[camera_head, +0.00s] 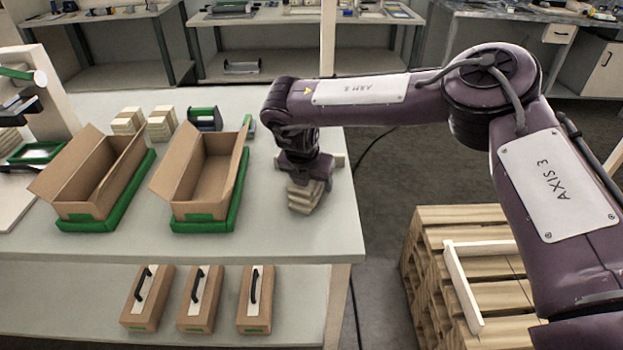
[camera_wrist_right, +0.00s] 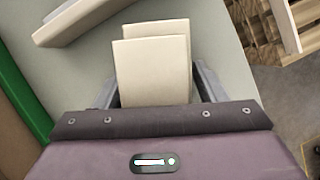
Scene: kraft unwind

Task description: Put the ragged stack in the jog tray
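The ragged stack (camera_head: 302,201), pale beige pieces lying unevenly on one another, stands near the table's right edge. My right gripper (camera_head: 306,180) is over it, pointing down. In the right wrist view the stack's offset top pieces (camera_wrist_right: 152,72) lie between the two fingers, which stand on either side and look open. Contact is not clear, and the finger tips are hidden. A pale raised bar (camera_wrist_right: 95,20) lies just beyond the stack; it may be part of the jog tray, but I cannot tell. My left gripper is not in view.
Two open cardboard boxes (camera_head: 103,172) (camera_head: 208,176) sit in green trays left of the stack. Beige stacks (camera_head: 128,121) (camera_head: 160,125) stand behind them. Closed handled boxes (camera_head: 196,300) are on the lower shelf. A wooden pallet stack (camera_head: 425,245) with a white L-shaped strip (camera_head: 462,287) stands right.

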